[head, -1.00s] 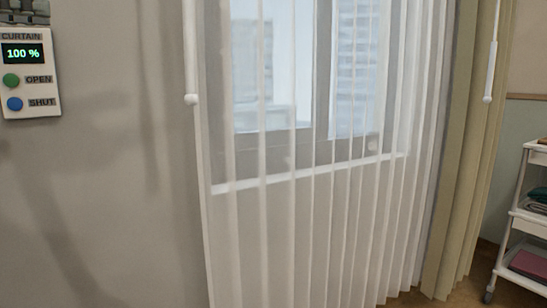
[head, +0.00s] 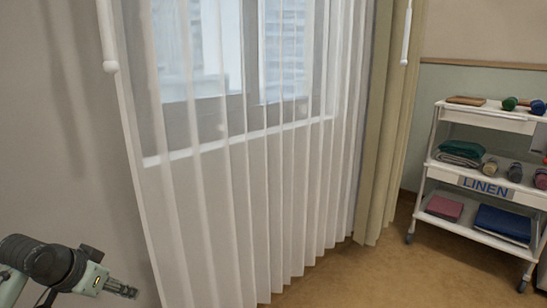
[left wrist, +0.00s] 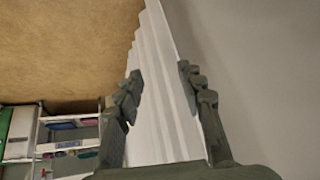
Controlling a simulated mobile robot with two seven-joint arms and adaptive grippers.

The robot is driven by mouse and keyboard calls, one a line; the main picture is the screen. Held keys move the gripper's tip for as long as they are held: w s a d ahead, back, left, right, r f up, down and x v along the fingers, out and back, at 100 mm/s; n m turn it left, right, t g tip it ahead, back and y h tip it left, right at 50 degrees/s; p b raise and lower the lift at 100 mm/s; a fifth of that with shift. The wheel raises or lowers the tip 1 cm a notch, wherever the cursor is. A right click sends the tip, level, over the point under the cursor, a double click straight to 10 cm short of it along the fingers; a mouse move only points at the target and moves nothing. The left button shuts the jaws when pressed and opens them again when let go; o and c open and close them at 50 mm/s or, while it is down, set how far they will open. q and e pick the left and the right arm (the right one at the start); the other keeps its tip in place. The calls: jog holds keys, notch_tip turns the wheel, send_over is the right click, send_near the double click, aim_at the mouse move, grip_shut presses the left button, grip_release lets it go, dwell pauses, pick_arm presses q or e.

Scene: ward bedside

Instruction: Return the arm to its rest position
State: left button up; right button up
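My left gripper (head: 122,290) shows at the lower left of the head view, in front of the grey wall and left of the sheer curtain. In the left wrist view its two fingers (left wrist: 162,85) stand apart with nothing between them; the sheer curtain (left wrist: 155,120) shows behind the gap. The gripper appears clear of the curtain. My right gripper is in neither view.
The white sheer curtain (head: 235,190) hangs across the window. A beige drape (head: 385,130) hangs at its right. A white linen trolley (head: 490,118) with folded cloths and rolls stands at the right. The brown floor (head: 370,270) before it is clear.

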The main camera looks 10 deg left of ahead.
pick_arm(q)
jog(key=s+d+f+g+y, duration=0.1)
jog(key=s+d+f, duration=0.55)
jog(key=s, duration=0.35)
jog(key=s+d+f+g+y, duration=0.1)
jog(key=s+d+f+g, duration=0.1)
jog(key=s+d+f, duration=0.6)
jog(key=a+f+g+p, duration=0.1)
jog(key=a+f+p, duration=0.2)
jog(key=f, duration=0.6)
jog(key=shift+s+p, duration=0.15)
jog(key=shift+p, duration=0.65)
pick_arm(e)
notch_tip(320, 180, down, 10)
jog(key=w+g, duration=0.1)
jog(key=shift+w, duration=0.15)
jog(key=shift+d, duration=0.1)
